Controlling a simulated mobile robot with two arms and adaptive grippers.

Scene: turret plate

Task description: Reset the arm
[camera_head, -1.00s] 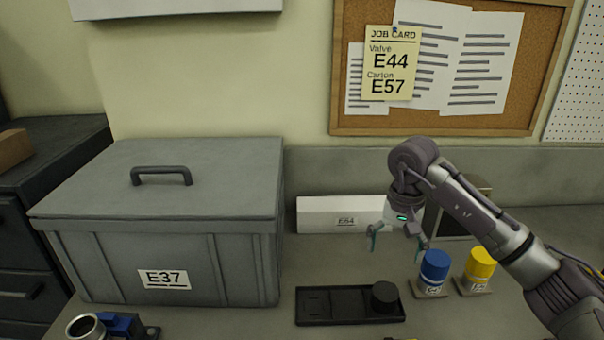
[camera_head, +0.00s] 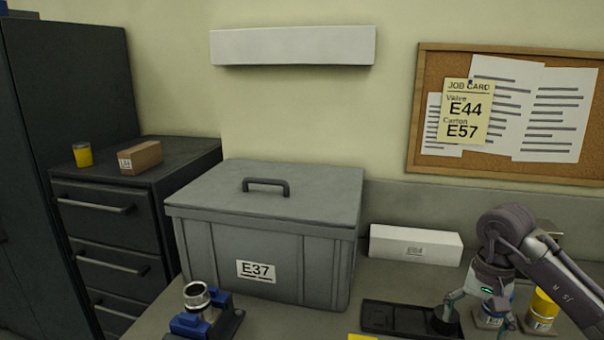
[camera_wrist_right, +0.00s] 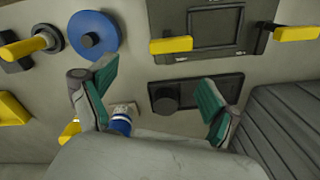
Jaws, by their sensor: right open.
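My right gripper (camera_head: 480,310) is at the lower right of the head view, its fingers pointing down and apart, with nothing between them. It hangs over the right end of a black tray (camera_head: 378,318) and partly hides a blue-capped bottle (camera_head: 490,318). In the right wrist view the gripper's green-padded fingers (camera_wrist_right: 158,92) are spread wide. The tray with a round black knob (camera_wrist_right: 165,106) shows beyond them. My left gripper is in neither view. A job card (camera_head: 467,112) on the corkboard reads Valve E44, Carton E57.
A grey lidded box (camera_head: 205,252) labelled E37 stands left of a white carton (camera_head: 390,241). A blue part with a metal ring (camera_head: 197,296) is at the front. A yellow-capped bottle (camera_head: 543,305) is at right. A brown carton (camera_head: 147,155) and yellow cup (camera_head: 83,156) sit on the drawer cabinet.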

